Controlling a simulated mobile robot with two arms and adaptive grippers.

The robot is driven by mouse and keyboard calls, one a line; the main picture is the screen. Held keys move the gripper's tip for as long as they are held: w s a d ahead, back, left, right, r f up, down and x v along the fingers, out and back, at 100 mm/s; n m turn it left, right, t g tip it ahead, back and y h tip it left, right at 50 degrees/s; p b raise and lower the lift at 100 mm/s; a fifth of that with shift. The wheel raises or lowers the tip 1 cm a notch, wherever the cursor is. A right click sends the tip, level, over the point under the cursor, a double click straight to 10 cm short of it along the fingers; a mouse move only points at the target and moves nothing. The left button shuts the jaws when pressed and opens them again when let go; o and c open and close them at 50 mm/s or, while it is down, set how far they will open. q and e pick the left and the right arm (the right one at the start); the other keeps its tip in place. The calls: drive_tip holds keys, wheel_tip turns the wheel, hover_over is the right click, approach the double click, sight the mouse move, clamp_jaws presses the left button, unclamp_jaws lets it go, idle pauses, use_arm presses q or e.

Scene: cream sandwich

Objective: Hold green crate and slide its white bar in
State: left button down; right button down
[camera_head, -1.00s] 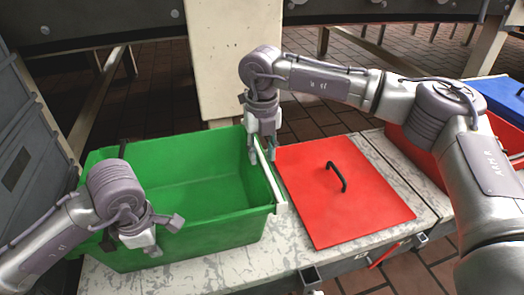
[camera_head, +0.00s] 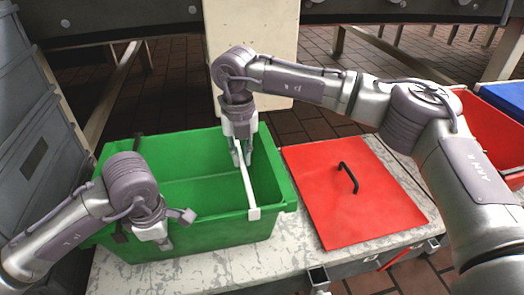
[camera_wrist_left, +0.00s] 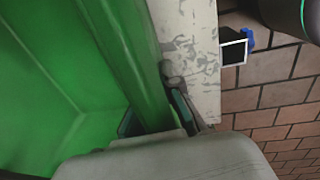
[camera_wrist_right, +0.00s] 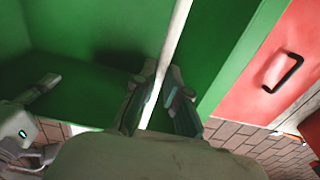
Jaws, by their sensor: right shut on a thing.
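The green crate (camera_head: 212,241) stands open on the near left of the worktop. My right gripper (camera_head: 241,160) is shut on the white bar (camera_head: 247,185), holding it over the crate's opening, left of the right rim. The bar also runs between my right fingers in the right wrist view (camera_wrist_right: 168,65). My left gripper (camera_head: 166,240) is at the crate's near wall, left of middle. In the left wrist view, its fingers lie on either side of the crate wall (camera_wrist_left: 128,65); how firmly they close is unclear.
A red lid (camera_head: 345,205) with a black handle (camera_head: 348,177) lies right of the crate on the pale worktop (camera_head: 200,270). A red crate (camera_head: 490,125) and a blue thing (camera_head: 508,97) are at the far right. A cream post (camera_head: 275,50) stands behind.

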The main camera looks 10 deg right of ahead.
drive_tip(key=shift+a, duration=0.3)
drive_tip(key=c, duration=1.2)
unclamp_jaws()
drive_tip(key=shift+r, duration=0.15)
drive_tip(key=shift+r, duration=0.35)
wheel_tip(320, 180, up, 11)
use_arm(q)
drive_tip(key=c, duration=1.2)
unclamp_jaws()
